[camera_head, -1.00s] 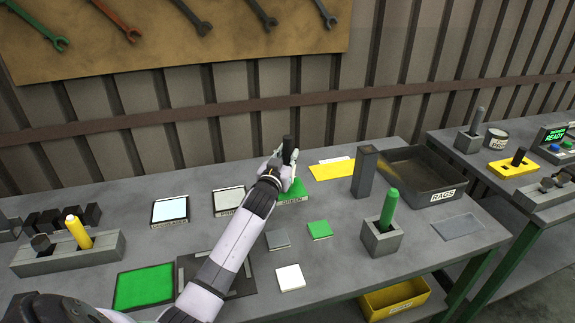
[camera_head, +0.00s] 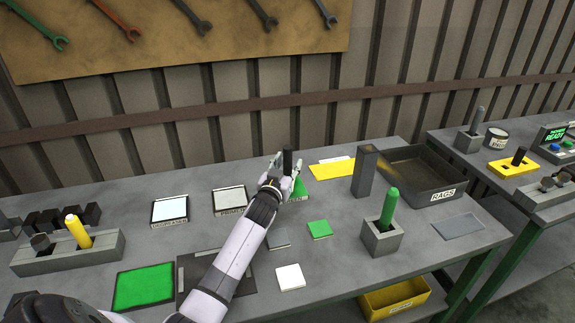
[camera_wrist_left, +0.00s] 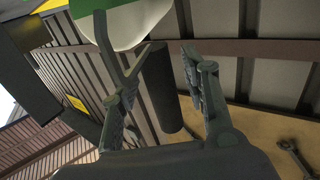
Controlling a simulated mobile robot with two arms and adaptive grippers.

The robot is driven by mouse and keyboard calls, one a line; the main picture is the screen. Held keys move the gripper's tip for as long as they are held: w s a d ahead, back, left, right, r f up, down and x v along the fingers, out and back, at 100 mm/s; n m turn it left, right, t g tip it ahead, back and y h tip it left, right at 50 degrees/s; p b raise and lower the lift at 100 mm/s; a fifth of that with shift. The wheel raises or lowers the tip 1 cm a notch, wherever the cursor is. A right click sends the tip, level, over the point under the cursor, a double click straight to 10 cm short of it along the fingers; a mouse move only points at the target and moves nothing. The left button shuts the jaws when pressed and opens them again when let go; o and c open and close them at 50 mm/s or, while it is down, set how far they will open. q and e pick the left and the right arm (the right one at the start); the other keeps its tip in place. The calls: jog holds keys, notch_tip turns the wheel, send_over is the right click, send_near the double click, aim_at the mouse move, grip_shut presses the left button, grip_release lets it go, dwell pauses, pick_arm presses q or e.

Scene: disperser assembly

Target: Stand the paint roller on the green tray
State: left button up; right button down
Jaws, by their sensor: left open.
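The paint roller shows in the head view as a dark upright handle (camera_head: 287,160) at the green tray (camera_head: 300,186). My left gripper (camera_head: 285,172) is around the handle, with its fingers spread. In the left wrist view the dark handle (camera_wrist_left: 162,88) stands between the open fingers (camera_wrist_left: 160,88), with gaps beside it. A rounded white part (camera_wrist_left: 150,25) shows at the handle's end, against green. The roller looks upright on or over the tray; its contact with the tray is hidden. My right gripper is not in view.
A yellow tray (camera_head: 333,171) lies just right of the green one. A tall grey post (camera_head: 364,172) and a rags bin (camera_head: 425,178) stand farther right. A green-handled tool stands in a grey block (camera_head: 382,239). Light panels (camera_head: 170,211) lie to the left.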

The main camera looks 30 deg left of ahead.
pick_arm(q)
jog(key=v, duration=1.2)
jog(key=shift+r+b, duration=0.2)
jog(key=shift+b, duration=0.2)
